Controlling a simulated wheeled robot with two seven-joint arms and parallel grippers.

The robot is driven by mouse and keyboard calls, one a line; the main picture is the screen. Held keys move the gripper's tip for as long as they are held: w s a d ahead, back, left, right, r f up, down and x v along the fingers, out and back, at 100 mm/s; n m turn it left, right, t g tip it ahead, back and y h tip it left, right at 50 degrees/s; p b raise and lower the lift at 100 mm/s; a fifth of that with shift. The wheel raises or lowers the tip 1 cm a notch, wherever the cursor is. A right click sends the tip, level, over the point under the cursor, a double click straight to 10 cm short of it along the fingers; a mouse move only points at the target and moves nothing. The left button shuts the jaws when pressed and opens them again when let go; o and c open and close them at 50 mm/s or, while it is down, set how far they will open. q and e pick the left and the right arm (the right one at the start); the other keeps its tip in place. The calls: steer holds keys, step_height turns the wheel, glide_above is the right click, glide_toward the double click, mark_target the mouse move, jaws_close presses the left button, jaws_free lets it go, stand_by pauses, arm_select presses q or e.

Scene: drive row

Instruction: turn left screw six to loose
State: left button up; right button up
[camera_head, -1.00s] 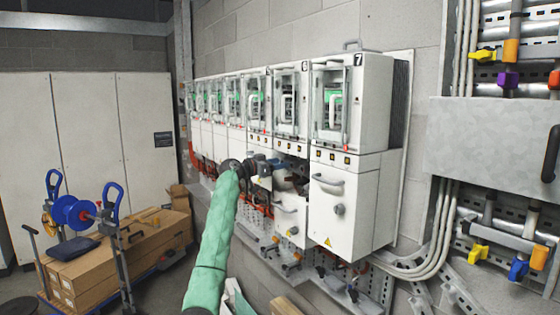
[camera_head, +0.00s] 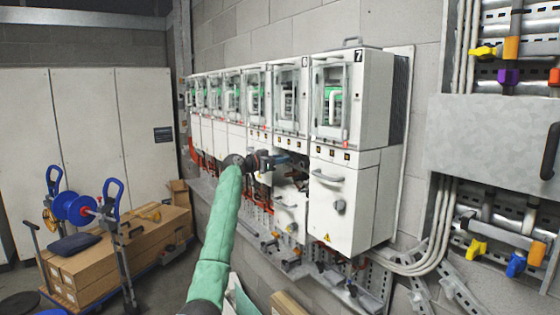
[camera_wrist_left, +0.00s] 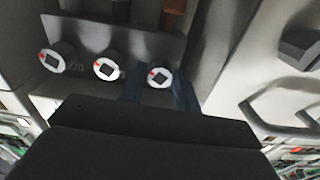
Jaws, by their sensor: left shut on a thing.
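My left gripper (camera_head: 290,160) is at cabinet six (camera_head: 290,98), just below its upper box. In the left wrist view the two dark fingers (camera_wrist_left: 160,92) stand on either side of a round white screw (camera_wrist_left: 160,77) with a dark square centre and a red mark. The gripper is shut on this screw, the rightmost of three in that view. The other two, a middle screw (camera_wrist_left: 108,69) and a left screw (camera_wrist_left: 51,60), are free and also bear red marks. In the head view my gripper and wrist hide the screws.
Cabinet seven (camera_head: 345,195), with a grey handle, stands close to the right of my gripper. Below cabinet six a white front panel (camera_head: 288,212) juts out. A cart with cardboard boxes (camera_head: 115,258) stands at the lower left. A grey wall box (camera_head: 490,145) is at the right.

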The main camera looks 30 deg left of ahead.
steer(key=w+a+r+b, duration=0.4)
steer(key=w+r, duration=0.1)
steer(key=r, duration=0.2)
arm_select(q)
steer(key=n, duration=1.6)
steer(key=shift+r+n+p, duration=0.1)
steer(key=shift+n+p, duration=0.35)
steer(key=shift+n, duration=0.65)
steer(key=shift+n+p, duration=0.3)
steer(key=shift+n, duration=0.6)
steer(key=shift+n+p, duration=0.45)
steer(key=shift+n, duration=0.75)
steer(key=shift+c, duration=0.2)
arm_select(e)
steer(key=f, duration=0.1)
steer(key=s+d+f, duration=0.1)
steer(key=f, duration=0.1)
steer(key=d+f, duration=0.1)
steer(key=shift+s+d+f, duration=0.15)
steer(key=shift+s+f, duration=0.15)
steer(key=shift+s, duration=0.05)
arm_select(q)
steer(key=shift+n, duration=0.4)
arm_select(e)
steer(key=shift+s+d+f, duration=0.25)
steer(key=shift+s+f, duration=0.1)
steer(key=shift+f, duration=0.05)
